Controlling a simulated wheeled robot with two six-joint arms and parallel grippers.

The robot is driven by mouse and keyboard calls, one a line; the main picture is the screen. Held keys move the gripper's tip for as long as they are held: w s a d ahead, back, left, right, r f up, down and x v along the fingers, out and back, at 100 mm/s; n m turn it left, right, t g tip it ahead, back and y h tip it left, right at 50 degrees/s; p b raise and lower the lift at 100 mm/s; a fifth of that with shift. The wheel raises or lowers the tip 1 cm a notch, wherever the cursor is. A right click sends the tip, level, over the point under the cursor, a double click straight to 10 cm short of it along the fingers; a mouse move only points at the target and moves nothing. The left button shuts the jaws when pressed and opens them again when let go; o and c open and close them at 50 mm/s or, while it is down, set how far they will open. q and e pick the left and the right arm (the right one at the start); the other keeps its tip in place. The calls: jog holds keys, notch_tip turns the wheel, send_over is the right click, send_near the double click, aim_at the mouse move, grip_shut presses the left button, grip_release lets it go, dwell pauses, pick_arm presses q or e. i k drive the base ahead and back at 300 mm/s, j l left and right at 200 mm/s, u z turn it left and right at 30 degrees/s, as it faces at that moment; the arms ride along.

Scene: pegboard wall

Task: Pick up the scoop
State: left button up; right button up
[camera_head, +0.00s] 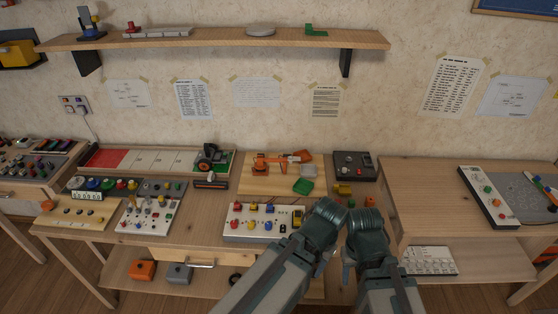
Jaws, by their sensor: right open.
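I cannot pick out a scoop for certain. A small orange tool-like piece (270,161) lies on a wooden board on the middle table, with an orange-red block (302,156) and a green tray-like piece (303,186) to its right. My two arms come in from the bottom, their dark teal wrists side by side in front of the table. My right gripper (347,269) shows small and partly hidden below its wrist, open, nearer to me than these pieces and apart from them. My left gripper is hidden behind its own arm.
A white panel with colored knobs (251,221) stands just left of my wrists. A dark box (355,165) sits behind them. The right table (425,195) has a bare left part. A wall shelf (215,39) hangs above. Control boards crowd the left.

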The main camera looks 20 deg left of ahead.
aim_at(343, 189)
jog(key=i+j+z, duration=0.15)
jog(key=z, duration=0.25)
jog(key=i+j+z, duration=0.2)
jog(key=z, duration=0.15)
jog(key=i+j+z, duration=0.1)
jog(key=j+z, duration=0.15)
jog(key=z, duration=0.15)
